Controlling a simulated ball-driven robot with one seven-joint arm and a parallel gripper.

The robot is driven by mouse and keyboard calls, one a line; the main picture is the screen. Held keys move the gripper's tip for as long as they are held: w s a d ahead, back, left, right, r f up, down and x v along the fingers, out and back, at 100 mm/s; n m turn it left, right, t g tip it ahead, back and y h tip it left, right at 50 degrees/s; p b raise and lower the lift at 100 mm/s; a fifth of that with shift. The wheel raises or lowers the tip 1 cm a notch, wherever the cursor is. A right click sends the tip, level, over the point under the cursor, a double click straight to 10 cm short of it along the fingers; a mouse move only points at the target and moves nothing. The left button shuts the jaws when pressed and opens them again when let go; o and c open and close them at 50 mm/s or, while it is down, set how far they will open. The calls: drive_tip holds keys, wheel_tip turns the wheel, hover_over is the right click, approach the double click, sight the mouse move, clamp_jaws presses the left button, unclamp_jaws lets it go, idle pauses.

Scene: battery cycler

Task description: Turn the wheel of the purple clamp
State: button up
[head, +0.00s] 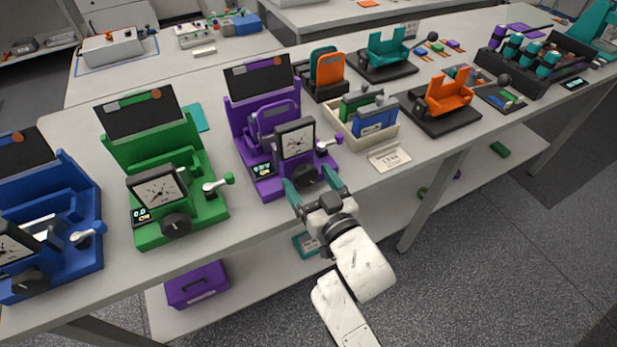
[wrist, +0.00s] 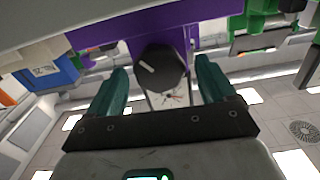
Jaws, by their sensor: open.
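The purple clamp (head: 238,120) stands on the table near its front edge, with a dial gauge (head: 295,141) on its front. Its dark round wheel (head: 307,176) sits low on the front, below the gauge. In the wrist view the wheel (wrist: 160,68) shows a white pointer mark and lies between my fingers, with the gauge partly hidden behind it. My gripper (head: 318,186) is at the wheel, its green fingers open on either side. In the wrist view my gripper (wrist: 163,85) shows gaps between both fingers and the wheel, so it appears not to touch it.
The green clamp (head: 165,190) stands to the left and the blue clamp (head: 50,230) farther left. To the right are a tray (head: 390,137) with green and blue parts, and an orange holder (head: 448,93). A small lever (head: 327,145) projects beside the gauge.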

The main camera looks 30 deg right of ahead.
drive_tip(key=shift+w, duration=0.45)
